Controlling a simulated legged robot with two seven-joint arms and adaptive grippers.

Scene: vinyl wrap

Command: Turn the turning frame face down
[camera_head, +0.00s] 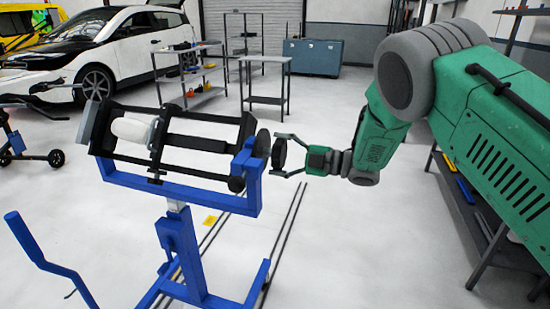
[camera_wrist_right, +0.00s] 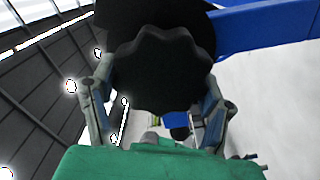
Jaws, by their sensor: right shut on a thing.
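The turning frame (camera_head: 205,143) is a black open frame of bars mounted on a blue stand (camera_head: 178,190) in the middle of the head view. It holds a pale rounded piece (camera_head: 131,130) toward its left end. A black scalloped knob (camera_head: 279,153) sits at its right end, beside a dark disc (camera_head: 262,144). My right gripper (camera_head: 278,155) reaches in from the right, with its fingers on either side of the knob. In the right wrist view the knob (camera_wrist_right: 160,70) fills the space between the fingers (camera_wrist_right: 158,85), which are shut on it. My left gripper is out of view.
A blue bent bar (camera_head: 45,258) rises at the lower left. Dark shelving (camera_head: 470,205) stands at the right below my arm. Grey tables (camera_head: 265,100), a cart (camera_head: 190,85) and a white car (camera_head: 125,45) stand behind. Floor around the stand is mostly clear.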

